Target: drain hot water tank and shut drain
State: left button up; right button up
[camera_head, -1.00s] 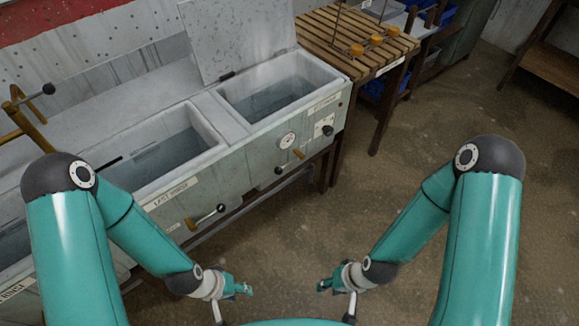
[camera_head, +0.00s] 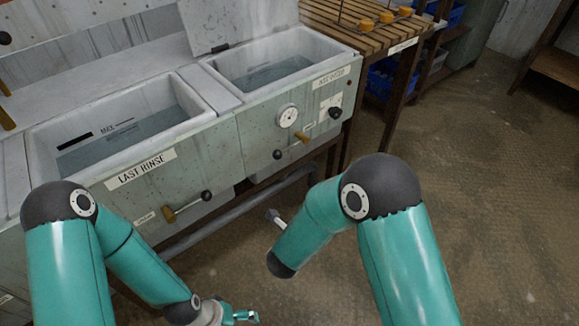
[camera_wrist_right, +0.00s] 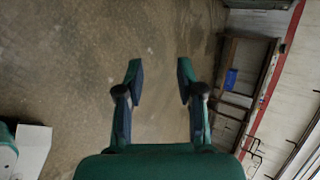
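The hot water tank (camera_head: 245,95) is the right-hand open basin, with water (camera_head: 275,75) in it and its lid raised behind. On its front are a dial gauge (camera_head: 288,116) and, below it, a brass drain valve (camera_head: 301,137) whose lever ends in a black ball knob (camera_head: 277,154), pointing down-left. My right arm is raised in front of the tank. Its forearm hides the right gripper in the head view; in the right wrist view the gripper (camera_wrist_right: 159,75) is open and empty over floor. My left gripper (camera_head: 242,316) is low at the bottom edge, partly cut off, away from the tank.
The last rinse basin (camera_head: 150,178) adjoins on the left, with its own drain lever (camera_head: 190,204). A pipe (camera_head: 240,210) runs under the tanks. A slatted wooden table (camera_head: 330,22) stands right of the hot tank. The floor (camera_head: 470,170) at right is clear.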

aim_at(287, 148)
jog(key=w+a+r+n+t+y+b, duration=0.25)
jog(key=w+a+r+n+t, duration=0.4)
jog(key=a, duration=0.35)
jog(key=shift+n, duration=0.45)
jog(key=x, duration=0.5)
jog(key=b+x, duration=0.1)
jog(key=x, duration=0.4)
jog(key=r+b+x, duration=0.1)
jog(key=x, duration=0.5)
jog(key=shift+w, duration=0.1)
pick_arm(q)
notch_tip(287, 148, down, 6)
jog(key=shift+f, duration=0.1)
pick_arm(e)
grip_shut()
jog(key=shift+f, duration=0.1)
